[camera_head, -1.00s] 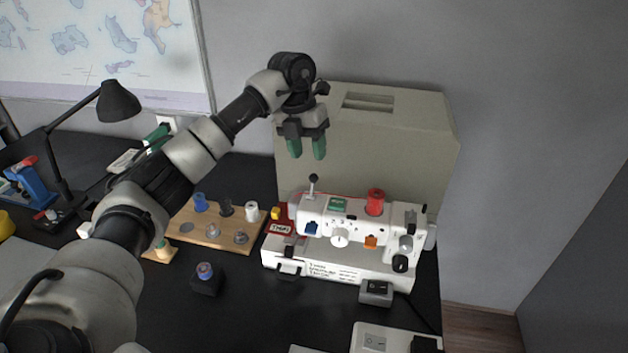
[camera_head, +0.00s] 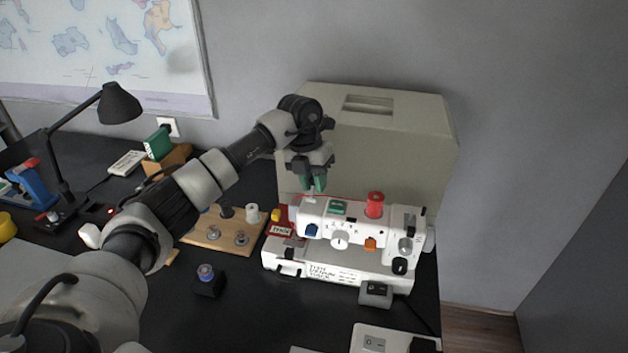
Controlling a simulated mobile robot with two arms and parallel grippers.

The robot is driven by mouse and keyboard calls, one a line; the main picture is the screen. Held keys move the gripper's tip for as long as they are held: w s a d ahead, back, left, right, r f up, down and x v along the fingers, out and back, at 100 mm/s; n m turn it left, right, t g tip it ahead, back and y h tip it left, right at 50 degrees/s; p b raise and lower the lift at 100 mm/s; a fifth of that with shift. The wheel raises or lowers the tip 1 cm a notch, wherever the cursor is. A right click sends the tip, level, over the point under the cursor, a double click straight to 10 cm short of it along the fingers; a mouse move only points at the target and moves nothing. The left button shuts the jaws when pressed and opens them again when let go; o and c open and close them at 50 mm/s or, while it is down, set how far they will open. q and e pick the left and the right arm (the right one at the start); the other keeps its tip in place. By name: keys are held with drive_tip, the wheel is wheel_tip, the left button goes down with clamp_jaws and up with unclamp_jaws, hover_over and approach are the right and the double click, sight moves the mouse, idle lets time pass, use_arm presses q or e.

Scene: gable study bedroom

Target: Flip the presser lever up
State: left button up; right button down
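The white toy-like sewing machine (camera_head: 340,245) stands on the black desk in front of a beige cover. A thin upright lever (camera_head: 312,197) rises from the left end of its top; I take it for the presser lever. My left gripper (camera_head: 313,184) points down over this lever, its green fingers drawn close together around the upper end. The lever's dark knob is hidden between the fingers, and only a bit of stem shows below. My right gripper is not in view.
A red thread spool (camera_head: 375,204) stands on the machine, right of the gripper. The beige case (camera_head: 400,140) rises close behind. A wooden spool board (camera_head: 205,240) and a small dark block (camera_head: 209,284) lie to the left. A black lamp (camera_head: 118,103) stands far left.

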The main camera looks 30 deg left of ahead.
use_arm(q)
clamp_jaws()
